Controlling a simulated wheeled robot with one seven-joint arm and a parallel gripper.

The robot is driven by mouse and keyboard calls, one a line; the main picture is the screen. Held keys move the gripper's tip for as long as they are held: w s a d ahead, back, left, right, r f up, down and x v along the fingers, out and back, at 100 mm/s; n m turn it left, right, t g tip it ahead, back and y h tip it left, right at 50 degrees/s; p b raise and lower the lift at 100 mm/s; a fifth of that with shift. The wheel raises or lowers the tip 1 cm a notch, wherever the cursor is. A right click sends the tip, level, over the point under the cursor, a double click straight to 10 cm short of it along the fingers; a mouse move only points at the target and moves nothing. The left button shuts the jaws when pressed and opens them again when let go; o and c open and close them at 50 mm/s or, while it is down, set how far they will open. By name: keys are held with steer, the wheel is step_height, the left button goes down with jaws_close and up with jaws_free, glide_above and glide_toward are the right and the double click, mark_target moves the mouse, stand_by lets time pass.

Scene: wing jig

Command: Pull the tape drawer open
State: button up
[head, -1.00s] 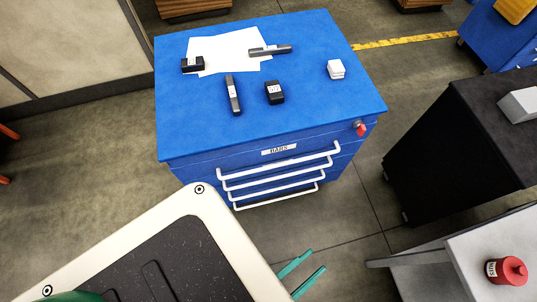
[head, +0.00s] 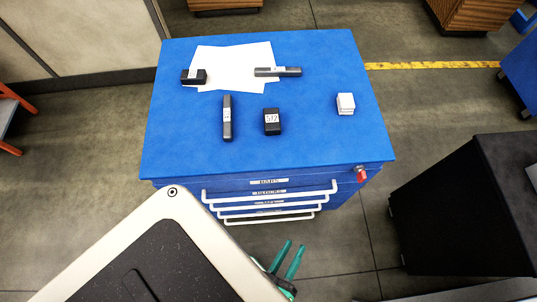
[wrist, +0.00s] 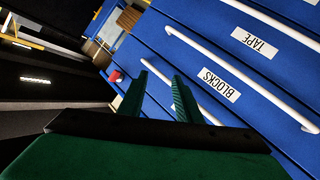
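The blue cabinet (head: 160,150) has a stack of drawers with white bar handles on its front, all of which look shut. In the wrist view the TAPE label (wrist: 254,43) appears upside down on a blue drawer front, with the BLOCKS label (wrist: 218,84) beside it toward my fingers. White bar handles run slantwise past these labels. In the head view the lower labels are too small to read. My gripper (head: 294,246) is open and empty, its green fingers apart in front of the cabinet, below the lowest handle in the picture. In the wrist view the fingers (wrist: 160,72) touch no handle that I can make out.
On the cabinet top (head: 180,140) lie white paper (head: 230,65), black and grey blocks and bars, and a white block (head: 345,103). A red piece (head: 361,175) sits at its front right corner. A dark cabinet (head: 460,210) stands to the right, with floor between.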

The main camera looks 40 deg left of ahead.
steer(key=a+f+n+g+y, duration=0.1)
steer(key=a+f+n+y, duration=0.1)
steer(key=f+n, duration=0.45)
steer(key=a+f+n+g+y, duration=0.1)
steer(key=a+f+n+y, duration=0.25)
steer(key=f, duration=0.65)
steer(key=n+g+y, duration=0.3)
steer(key=n, duration=0.6)
glide_toward(267, 214)
steer(key=x, duration=1)
steer(key=shift+f, duration=0.35)
steer(key=shift+w, duration=0.1)
jaws_close()
